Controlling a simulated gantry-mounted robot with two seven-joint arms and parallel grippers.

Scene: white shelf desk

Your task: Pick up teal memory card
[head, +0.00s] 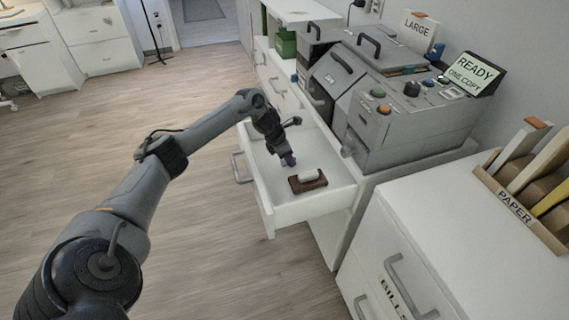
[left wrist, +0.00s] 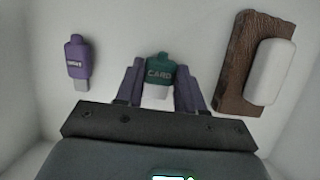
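The teal memory card (left wrist: 158,72), marked CARD, lies on the white floor of an open drawer (head: 255,180). My left gripper (left wrist: 158,66) reaches down into the drawer, and its two purple fingers stand on either side of the card. A narrow gap shows between the card and each finger, so the gripper looks open. In the head view my left gripper (head: 289,161) hides the card. My right gripper is in neither view.
In the drawer, a purple USB stick (left wrist: 77,58) lies left of the card, and a brown block (left wrist: 236,75) with a white piece (left wrist: 270,72) lies right. A grey machine (head: 400,120) stands on the cabinet behind the drawer. A paper holder (head: 520,205) is at right.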

